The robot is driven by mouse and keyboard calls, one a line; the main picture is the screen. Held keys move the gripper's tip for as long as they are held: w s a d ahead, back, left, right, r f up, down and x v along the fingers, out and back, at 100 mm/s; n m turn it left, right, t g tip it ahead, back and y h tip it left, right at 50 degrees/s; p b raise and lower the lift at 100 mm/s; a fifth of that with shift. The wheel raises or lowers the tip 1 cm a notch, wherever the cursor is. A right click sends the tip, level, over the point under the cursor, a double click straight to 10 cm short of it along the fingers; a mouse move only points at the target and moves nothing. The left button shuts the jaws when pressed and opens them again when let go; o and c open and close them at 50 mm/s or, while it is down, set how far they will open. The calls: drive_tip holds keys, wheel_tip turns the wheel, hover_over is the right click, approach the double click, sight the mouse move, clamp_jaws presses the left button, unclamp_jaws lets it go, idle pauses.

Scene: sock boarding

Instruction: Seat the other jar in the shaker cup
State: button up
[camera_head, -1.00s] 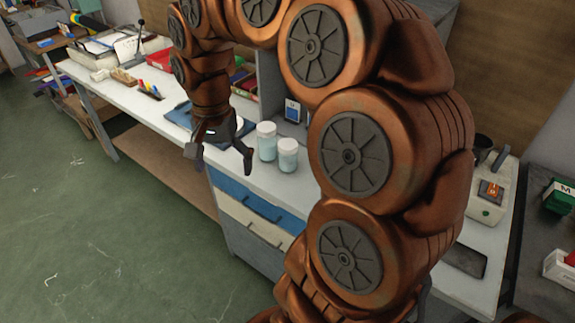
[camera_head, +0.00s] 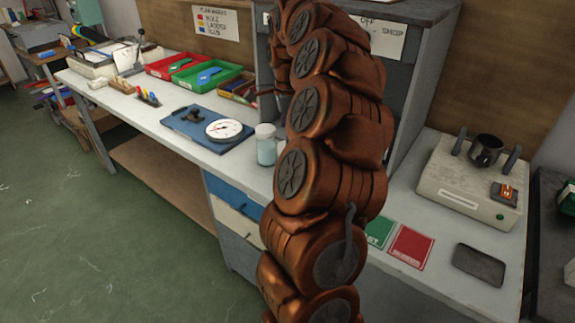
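A jar (camera_head: 266,146) with a white lid and pale blue contents stands upright on the bench, just left of my arm. No second jar is visible; my arm covers the bench to the right of this one. The dark shaker cup (camera_head: 486,151) sits on top of the cream shaker machine (camera_head: 464,187), between two grey posts. Its inside is too small and dark to make out.
A blue board (camera_head: 182,122) with a round white dial (camera_head: 224,129) lies left of the jar. Red and green trays (camera_head: 214,86) stand behind it. Green and red cards (camera_head: 410,247) and a dark grey pad (camera_head: 478,264) lie in front of the machine. A grey cabinet (camera_head: 420,95) rises behind my arm.

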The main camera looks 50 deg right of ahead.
drive_tip(key=shift+w+f+p, duration=0.1)
drive_tip(key=shift+f+p, duration=0.5)
drive_tip(key=shift+f, duration=3.1)
drive_tip(key=c, duration=1.5)
drive_tip(key=shift+r, duration=0.1)
drive_tip(key=shift+r+b, duration=0.35)
drive_tip(key=shift+r, duration=1.1)
drive_tip(key=shift+a+r, duration=0.15)
drive_tip(key=shift+r, duration=0.1)
drive_tip(key=w+a+r+b, duration=0.1)
drive_tip(key=w+a+b, duration=0.1)
drive_tip(key=a, duration=1.3)
drive_tip(key=shift+w+a+r, duration=0.2)
drive_tip(key=shift+w, duration=0.2)
